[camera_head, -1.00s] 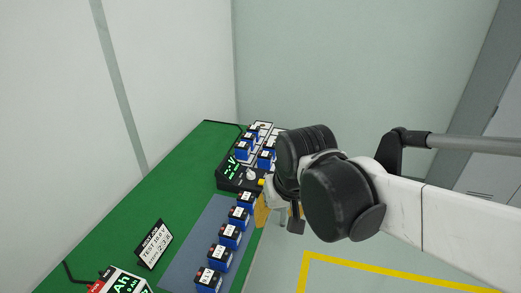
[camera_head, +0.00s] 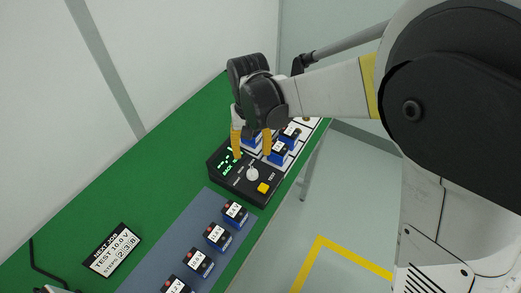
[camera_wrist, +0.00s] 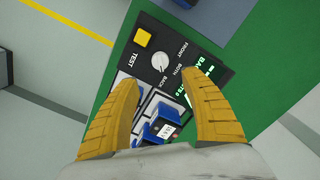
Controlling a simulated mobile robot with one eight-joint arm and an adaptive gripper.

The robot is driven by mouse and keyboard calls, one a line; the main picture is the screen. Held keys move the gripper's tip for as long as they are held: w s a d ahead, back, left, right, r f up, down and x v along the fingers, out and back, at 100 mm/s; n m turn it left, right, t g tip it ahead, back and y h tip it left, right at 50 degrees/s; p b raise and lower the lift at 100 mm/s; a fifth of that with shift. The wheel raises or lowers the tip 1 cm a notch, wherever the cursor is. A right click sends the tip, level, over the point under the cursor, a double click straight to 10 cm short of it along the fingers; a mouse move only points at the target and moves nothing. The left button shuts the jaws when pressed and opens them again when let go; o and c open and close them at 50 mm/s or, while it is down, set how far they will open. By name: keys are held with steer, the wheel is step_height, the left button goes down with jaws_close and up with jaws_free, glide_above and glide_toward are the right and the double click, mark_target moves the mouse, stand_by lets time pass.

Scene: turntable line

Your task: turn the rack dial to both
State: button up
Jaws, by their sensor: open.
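The rack dial (camera_head: 252,174) is a round white knob on a black control box (camera_head: 222,170). In the wrist view the dial (camera_wrist: 160,62) sits beside the labels FRONT, BOTH and BACK. I cannot tell clearly which label its mark points to. Green text on the box's screen (camera_wrist: 205,73) seems to begin with "BA" and is partly hidden by a finger. My gripper (camera_head: 252,154) is open, its yellow fingers pointing down over the box's rack side. In the wrist view my gripper (camera_wrist: 162,82) has its fingertips just short of the dial, apart from it.
A yellow TEST button (camera_head: 263,188) is next to the dial. Blue batteries (camera_head: 278,152) stand in the rack behind the box; several more (camera_head: 218,236) stand on a grey-blue mat (camera_head: 155,246). A sign (camera_head: 111,250) reads TEST 10.0. The green table (camera_head: 120,190) is clear at left.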

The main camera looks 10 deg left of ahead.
mark_target(252, 171)
step_height(252, 171, down, 10)
steer(key=b, duration=0.3)
steer(key=shift+s+r, duration=0.1)
steer(key=shift+s, duration=0.05)
steer(key=shift+c, duration=0.2)
jaws_close()
